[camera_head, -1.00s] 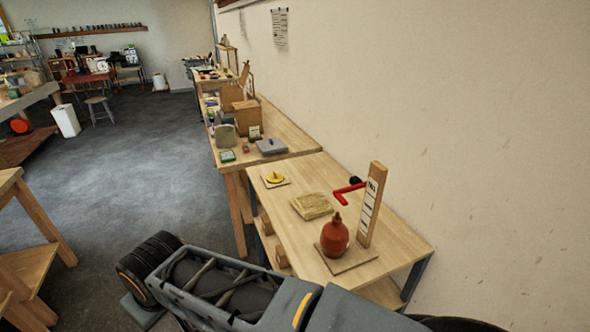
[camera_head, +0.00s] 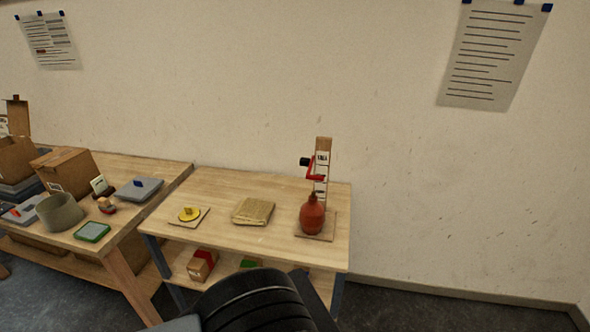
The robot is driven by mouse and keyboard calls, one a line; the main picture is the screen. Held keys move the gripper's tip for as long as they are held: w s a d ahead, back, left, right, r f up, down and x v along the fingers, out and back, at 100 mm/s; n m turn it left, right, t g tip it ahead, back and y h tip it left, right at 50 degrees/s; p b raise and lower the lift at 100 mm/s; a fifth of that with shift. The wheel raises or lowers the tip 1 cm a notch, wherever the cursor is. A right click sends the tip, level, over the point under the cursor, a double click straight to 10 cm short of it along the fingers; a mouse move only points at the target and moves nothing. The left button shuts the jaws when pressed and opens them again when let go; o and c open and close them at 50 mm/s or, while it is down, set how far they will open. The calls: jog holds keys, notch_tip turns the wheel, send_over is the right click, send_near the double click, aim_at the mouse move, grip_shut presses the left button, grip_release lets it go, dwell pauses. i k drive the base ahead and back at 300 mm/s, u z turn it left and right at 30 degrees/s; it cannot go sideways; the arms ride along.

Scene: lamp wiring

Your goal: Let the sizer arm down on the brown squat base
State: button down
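The brown squat base (camera_head: 312,216) is a rounded reddish-brown lamp base with a narrow neck. It stands upright on the flat board (camera_head: 327,231) of the sizer at the right end of the near bench. The sizer's wooden post (camera_head: 322,165) rises behind it, with a marked white scale on its face. The red sizer arm (camera_head: 315,176) juts from the post above the base, with a black knob (camera_head: 305,161) at its left. The arm looks raised clear of the neck, though the gap is small in this view. My gripper is not in view.
A folded tan cloth (camera_head: 253,211) and a yellow disc on a small board (camera_head: 189,214) lie on the same bench left of the sizer. Boxes sit on its lower shelf. The left bench holds a cardboard box (camera_head: 65,170) and a grey case (camera_head: 140,189). My dark arm link shows at bottom centre.

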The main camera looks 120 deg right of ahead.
aim_at(305, 161)
jog(key=z, duration=4.25)
jog(key=i, duration=0.5)
jog(key=u, duration=0.5)
jog(key=k, duration=1.2)
jog(key=z, duration=0.55)
jog(key=i, duration=1.45)
jog(key=u, duration=0.4)
